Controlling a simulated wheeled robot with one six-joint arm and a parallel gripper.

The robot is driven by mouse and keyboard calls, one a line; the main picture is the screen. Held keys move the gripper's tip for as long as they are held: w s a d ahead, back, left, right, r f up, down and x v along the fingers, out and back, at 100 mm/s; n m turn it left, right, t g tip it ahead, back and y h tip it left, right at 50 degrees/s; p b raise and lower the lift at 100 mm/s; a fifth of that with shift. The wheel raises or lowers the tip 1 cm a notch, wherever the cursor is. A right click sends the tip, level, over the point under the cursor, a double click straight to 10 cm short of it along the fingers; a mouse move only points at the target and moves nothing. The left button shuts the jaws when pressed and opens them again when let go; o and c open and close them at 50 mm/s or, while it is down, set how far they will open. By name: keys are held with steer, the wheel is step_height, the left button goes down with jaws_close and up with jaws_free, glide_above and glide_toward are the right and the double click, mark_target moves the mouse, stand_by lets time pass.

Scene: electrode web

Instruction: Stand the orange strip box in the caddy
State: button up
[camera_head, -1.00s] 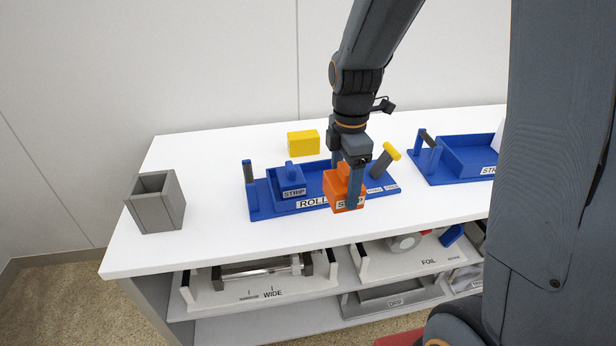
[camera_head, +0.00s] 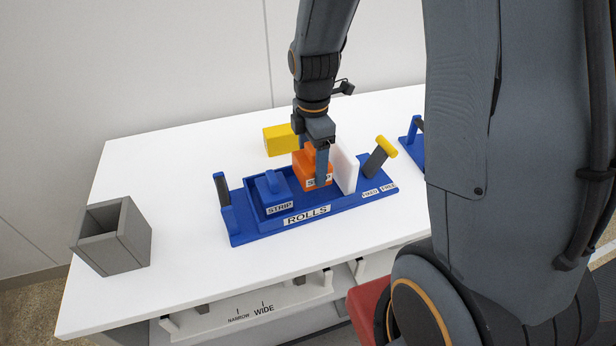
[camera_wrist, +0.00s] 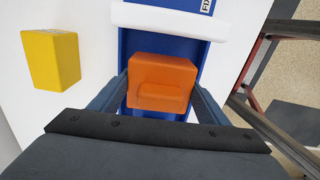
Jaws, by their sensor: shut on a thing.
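The orange strip box (camera_head: 302,166) is upright between the fingers of my gripper (camera_head: 315,160), which is shut on it. It is at the blue caddy (camera_head: 345,207) labelled ROLLS, between the blue STRIP box (camera_head: 277,192) on its left and a white divider plate (camera_head: 345,165) on its right. In the wrist view the orange box (camera_wrist: 162,80) sits between both fingers, over the caddy's blue floor (camera_wrist: 130,45), with the white plate (camera_wrist: 170,20) beyond it. I cannot tell whether its base touches the caddy floor.
A yellow block (camera_head: 279,140) lies behind the caddy. A post with a yellow cap (camera_head: 386,147) leans at its right end. A grey open bin (camera_head: 112,237) stands at the table's left. A second blue caddy (camera_head: 408,145) is partly hidden by my arm. White tabletop between is clear.

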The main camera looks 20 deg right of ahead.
mark_target(314, 151)
steer(key=shift+f+p, duration=0.35)
steer(key=shift+f, duration=2.25)
steer(key=shift+f, duration=0.15)
steer(key=o, duration=2.1)
step_height(314, 151, up, 12)
steer(key=shift+r+b, duration=0.1)
steer(key=shift+b, duration=0.85)
steer(key=shift+s+m, duration=0.6)
steer(key=shift+m, duration=0.3)
steer(key=shift+s+f+m+t, duration=0.15)
steer(key=shift+s+f+m, duration=0.3)
steer(key=shift+s+m, duration=1.8)
steer(key=shift+s+f+m+t, duration=0.1)
steer(key=shift+s+f+m, duration=0.65)
steer(key=shift+m, duration=2.6)
steer(key=shift+s+f+m+t, duration=0.1)
steer(key=shift+s+m+t, duration=0.05)
steer(key=shift+s+m, duration=2.25)
